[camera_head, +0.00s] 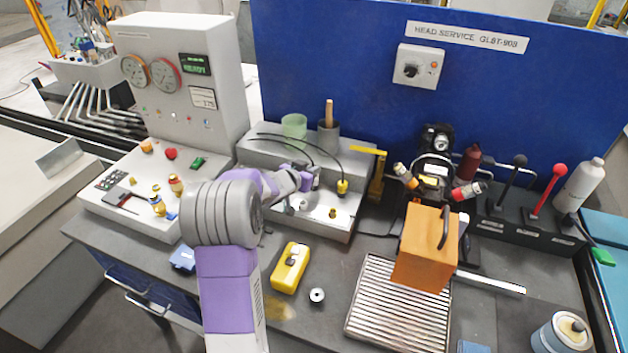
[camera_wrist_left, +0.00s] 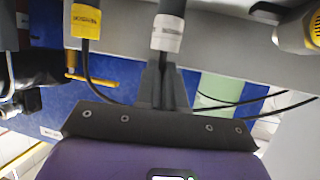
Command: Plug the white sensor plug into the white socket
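The white sensor plug (camera_wrist_left: 167,34) shows in the left wrist view, a pale body with a printed label and a darker end. My left gripper (camera_wrist_left: 162,75) has its narrow dark fingers close together at the cable end of this plug, and they look shut on it. In the head view my left gripper (camera_head: 308,179) is over the grey sloped socket box (camera_head: 338,232), where the plug is too small to make out. A yellow plug (camera_head: 342,187) with a black cable stands just right of it; it also shows in the wrist view (camera_wrist_left: 86,20). I cannot make out the white socket. My right gripper is out of view.
A yellow handheld device (camera_head: 290,267) and a small white ring (camera_head: 317,295) lie in front of the box. A gauge console (camera_head: 190,85) is at left; a green cup (camera_head: 294,126) stands behind.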

